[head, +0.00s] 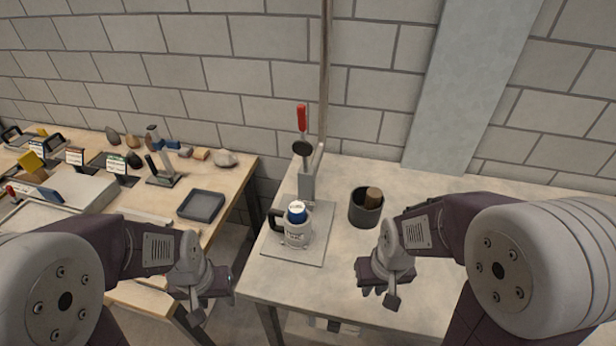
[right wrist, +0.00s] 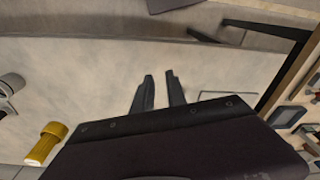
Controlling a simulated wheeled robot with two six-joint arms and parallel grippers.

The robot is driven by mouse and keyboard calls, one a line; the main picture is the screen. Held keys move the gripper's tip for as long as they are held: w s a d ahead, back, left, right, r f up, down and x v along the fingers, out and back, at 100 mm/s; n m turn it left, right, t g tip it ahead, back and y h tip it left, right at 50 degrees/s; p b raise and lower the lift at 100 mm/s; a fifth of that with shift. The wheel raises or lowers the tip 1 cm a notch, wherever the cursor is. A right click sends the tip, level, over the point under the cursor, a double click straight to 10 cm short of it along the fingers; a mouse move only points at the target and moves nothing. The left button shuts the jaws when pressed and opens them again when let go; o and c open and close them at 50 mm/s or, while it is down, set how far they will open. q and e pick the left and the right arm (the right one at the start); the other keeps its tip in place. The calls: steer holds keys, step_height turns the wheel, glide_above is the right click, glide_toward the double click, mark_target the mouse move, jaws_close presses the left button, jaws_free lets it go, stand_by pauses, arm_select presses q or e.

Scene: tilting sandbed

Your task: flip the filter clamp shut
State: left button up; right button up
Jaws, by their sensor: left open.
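The filter clamp (head: 305,165) stands upright on a pale base plate (head: 316,247) on the right-hand table. Its red handle (head: 302,117) points straight up, with a dark round pad below it. A pale mug-like vessel (head: 296,234) with a dark side handle and a blue top sits on the plate in front of the clamp. My left gripper (head: 212,292) is open and empty, left of this table and apart from the clamp. My right gripper (head: 381,285) is low to the right of the plate, clear of the clamp. Its fingers (right wrist: 159,80) are spread with nothing between them.
A dark cup (head: 366,208) holding a brown, blunt-ended object stands right of the clamp. The left table carries a grey tray (head: 201,205), stones, labelled stands and tools. A gap separates the tables. A pole and a block wall stand behind. The right table's far right is clear.

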steer(key=shift+s+a+n+g, duration=0.2)
steer(key=shift+s+n+g, duration=0.15)
steer(key=shift+s, duration=0.2)
jaws_close()
steer(key=w+a+r+m+t+y+b, duration=0.25)
steer(key=w+a+r+y, duration=0.75)
steer(key=w+a+r, duration=0.5)
steer(key=w+d+r+m+t+y+b, duration=0.25)
steer(key=w+d+r+t+y, duration=0.2)
steer(key=w+r+t, duration=0.55)
steer(key=w+d+m+t+h+b, duration=0.1)
steer(key=w+d+m+h, duration=0.1)
steer(key=w+d, duration=0.4)
steer(key=d+m, duration=0.1)
steer(key=d, duration=0.2)
steer(key=shift+w+f, duration=0.3)
